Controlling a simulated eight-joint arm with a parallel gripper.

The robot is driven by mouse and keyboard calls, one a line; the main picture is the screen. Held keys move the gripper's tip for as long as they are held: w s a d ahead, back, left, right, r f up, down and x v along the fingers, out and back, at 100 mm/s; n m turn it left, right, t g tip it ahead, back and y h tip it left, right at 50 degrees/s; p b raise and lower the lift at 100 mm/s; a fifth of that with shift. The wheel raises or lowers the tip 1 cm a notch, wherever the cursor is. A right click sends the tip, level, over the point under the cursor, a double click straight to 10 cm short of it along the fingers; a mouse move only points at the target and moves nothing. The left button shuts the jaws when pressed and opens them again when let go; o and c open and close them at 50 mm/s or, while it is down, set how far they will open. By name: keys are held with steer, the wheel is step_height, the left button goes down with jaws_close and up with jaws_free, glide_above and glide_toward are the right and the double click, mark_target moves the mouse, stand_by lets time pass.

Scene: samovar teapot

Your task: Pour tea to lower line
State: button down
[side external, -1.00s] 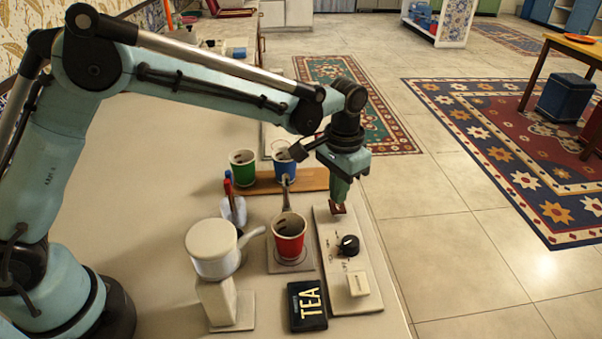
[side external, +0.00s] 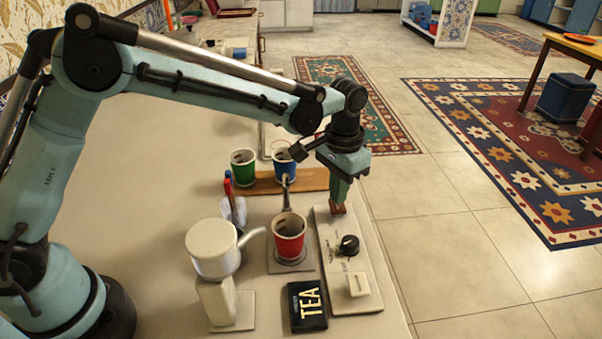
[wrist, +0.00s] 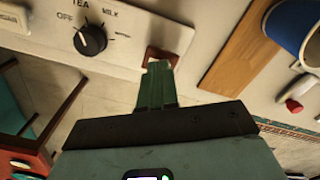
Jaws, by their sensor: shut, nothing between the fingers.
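A red cup (side external: 289,240) stands upright on a small square base, with a dark, narrow upright piece behind it. I cannot tell the level inside the cup. A white pot with a spout (side external: 212,250) sits on a stand to its left, the spout toward the cup. A pale control panel (side external: 325,240) lies right of the cup. Its black dial (side external: 349,245) also shows in the wrist view (wrist: 90,40), near the words OFF, TEA and MILK. My gripper (side external: 338,207) is shut and empty, its tips at the red-brown square (wrist: 163,56) on the panel's far end.
A black TEA box (side external: 307,306) lies in front of the cup. Green (side external: 243,168) and blue (side external: 284,163) cups stand on a wooden board (side external: 310,180) behind. A holder (side external: 233,210) with red and blue sticks stands left of the cup. The counter's right edge is close to the panel.

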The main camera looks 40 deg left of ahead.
steer(key=shift+f, duration=1.1)
steer(key=shift+r, duration=0.1)
stand_by(6.3)
steer(key=shift+r, duration=2.45)
